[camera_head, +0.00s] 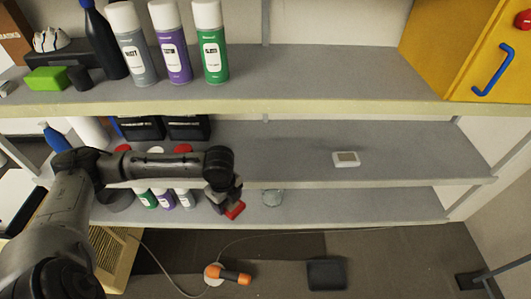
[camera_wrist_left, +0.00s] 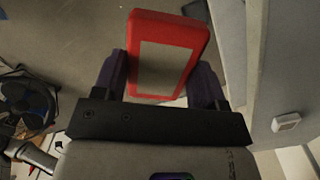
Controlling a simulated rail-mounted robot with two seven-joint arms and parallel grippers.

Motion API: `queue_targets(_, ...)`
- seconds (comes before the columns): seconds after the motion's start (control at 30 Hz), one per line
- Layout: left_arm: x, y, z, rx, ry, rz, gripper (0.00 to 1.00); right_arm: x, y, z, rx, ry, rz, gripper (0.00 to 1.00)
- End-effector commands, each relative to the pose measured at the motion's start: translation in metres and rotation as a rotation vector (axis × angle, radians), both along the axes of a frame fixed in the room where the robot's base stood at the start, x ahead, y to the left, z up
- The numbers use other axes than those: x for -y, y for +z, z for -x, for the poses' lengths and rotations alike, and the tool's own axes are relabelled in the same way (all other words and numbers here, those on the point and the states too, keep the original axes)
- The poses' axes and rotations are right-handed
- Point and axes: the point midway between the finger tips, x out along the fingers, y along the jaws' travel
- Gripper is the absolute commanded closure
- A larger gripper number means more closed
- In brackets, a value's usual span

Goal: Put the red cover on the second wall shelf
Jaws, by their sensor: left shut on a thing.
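The red cover (camera_wrist_left: 168,52) is a red frame around a pale grey panel. In the left wrist view it stands between the two dark fingers of my left gripper (camera_wrist_left: 160,80), which is shut on it. In the head view the red cover (camera_head: 235,210) shows as a small red piece below my left gripper (camera_head: 226,199), in front of the shelves near the lower board. The wall shelves show as a top board (camera_head: 330,75), a middle board (camera_head: 410,150) and a lower board (camera_head: 340,204). My right gripper is not in view.
A small white device (camera_head: 346,159) lies on the middle board, with free room around it. Bottles and spray cans (camera_head: 172,45) stand on the top board's left. A yellow cabinet (camera_head: 470,50) is at top right.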

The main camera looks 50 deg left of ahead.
Motion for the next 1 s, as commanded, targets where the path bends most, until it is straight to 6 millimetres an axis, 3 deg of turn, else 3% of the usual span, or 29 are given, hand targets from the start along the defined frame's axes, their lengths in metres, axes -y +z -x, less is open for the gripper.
queue_targets(0.23, -0.020, 0.001, -0.009, 0.002, -0.088, 0.000, 0.66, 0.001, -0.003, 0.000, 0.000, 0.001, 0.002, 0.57)
queue_targets(0.7, -0.105, 0.003, -0.085, 0.003, -0.090, 0.004, 0.66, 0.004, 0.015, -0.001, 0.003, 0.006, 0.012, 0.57)
queue_targets(1.0, -0.137, 0.001, -0.111, 0.001, -0.095, 0.001, 0.66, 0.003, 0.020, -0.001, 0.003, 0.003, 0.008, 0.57)
